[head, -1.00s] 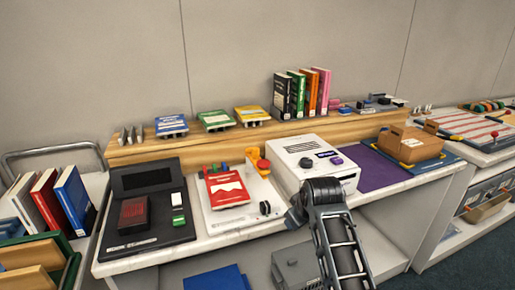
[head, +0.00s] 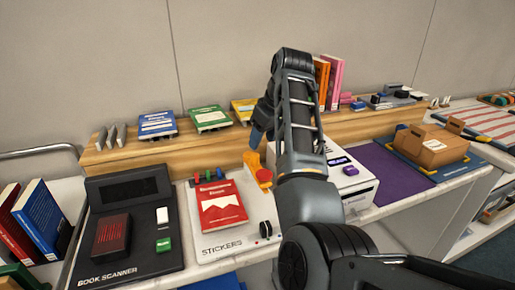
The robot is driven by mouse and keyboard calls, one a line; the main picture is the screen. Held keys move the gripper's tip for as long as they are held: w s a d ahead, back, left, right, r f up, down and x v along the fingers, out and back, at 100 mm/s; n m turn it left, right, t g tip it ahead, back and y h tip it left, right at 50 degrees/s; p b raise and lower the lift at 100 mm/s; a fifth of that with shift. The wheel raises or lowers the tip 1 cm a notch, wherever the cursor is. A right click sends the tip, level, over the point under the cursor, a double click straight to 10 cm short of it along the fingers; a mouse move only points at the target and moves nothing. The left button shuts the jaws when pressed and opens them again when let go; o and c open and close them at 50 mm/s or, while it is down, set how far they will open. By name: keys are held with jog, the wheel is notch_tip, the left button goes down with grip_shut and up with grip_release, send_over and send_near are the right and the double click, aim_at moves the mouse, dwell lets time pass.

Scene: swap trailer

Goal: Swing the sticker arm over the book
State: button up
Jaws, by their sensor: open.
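The red book (head: 221,205) lies flat on the white sticker station (head: 216,243), which is lettered STICKERS. The orange sticker arm (head: 252,161) stands at the station's back right corner, beside the book and not over it. It has a red round knob (head: 264,175). My gripper (head: 257,138) hangs just above and behind the orange arm, pointing down, open and empty. My own arm links hide part of it, and I cannot tell whether it touches the sticker arm.
The black book scanner (head: 125,262) stands to the left. A white machine (head: 352,181) stands close on the right, partly behind my arm. A wooden shelf (head: 185,150) with books runs along the back. A cardboard box (head: 433,146) sits at the right.

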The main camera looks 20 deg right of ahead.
aim_at(256, 156)
jog(key=shift+x, duration=3.6)
grip_shut()
